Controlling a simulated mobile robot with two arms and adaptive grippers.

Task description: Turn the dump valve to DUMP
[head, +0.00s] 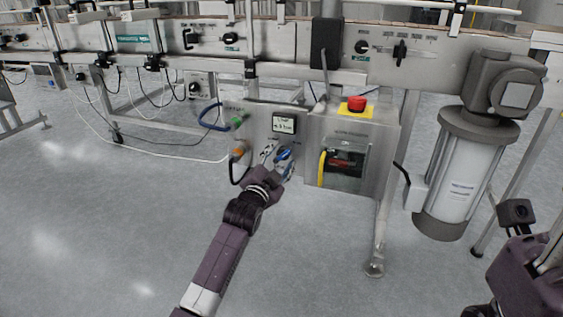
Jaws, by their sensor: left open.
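A small blue valve handle (284,154) is on the lower part of the grey panel (259,117), under a small white display (284,123). My left gripper (275,161) is open and right at this handle, partly covering it. I cannot tell whether the fingers touch the handle, and its markings are too small to read.
A red stop button (356,103) on a yellow base sits right of the panel, above a recessed box with a yellow handle (322,168). Green (237,122) and orange (239,151) connectors with hoses are left. A large cylinder (460,180) stands right. Lower-left floor is clear.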

